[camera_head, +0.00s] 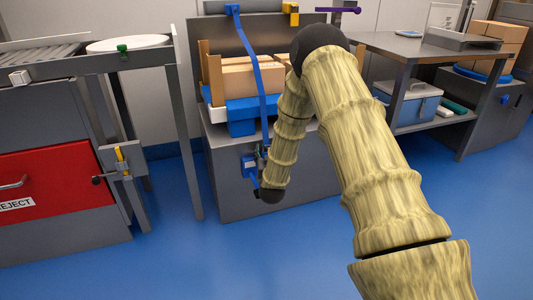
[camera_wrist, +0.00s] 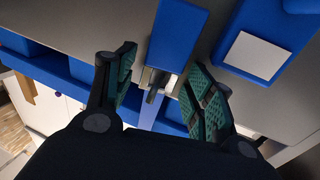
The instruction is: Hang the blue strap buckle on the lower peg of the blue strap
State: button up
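The blue strap (camera_head: 262,85) hangs from the top of the grey carrier down its front; its lower part (camera_wrist: 180,35) also shows in the wrist view. A metal buckle piece (camera_wrist: 157,82) sits at the strap's end. My gripper (camera_wrist: 158,68) has its two green-padded fingers apart, one on each side of the buckle; I cannot tell whether either touches it. In the head view my gripper is small and partly hidden by my arm, low at the carrier front. A blue block with a pale face (camera_head: 248,164) is beside it. I cannot make out the lower peg clearly.
A conveyor stand with a red reject door (camera_head: 50,183) is at left. A grey table (camera_head: 385,45) stands at right. The blue floor in front is clear.

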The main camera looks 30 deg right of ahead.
dwell(0.3)
jog(key=v, duration=1.2)
jog(key=shift+a, duration=0.15)
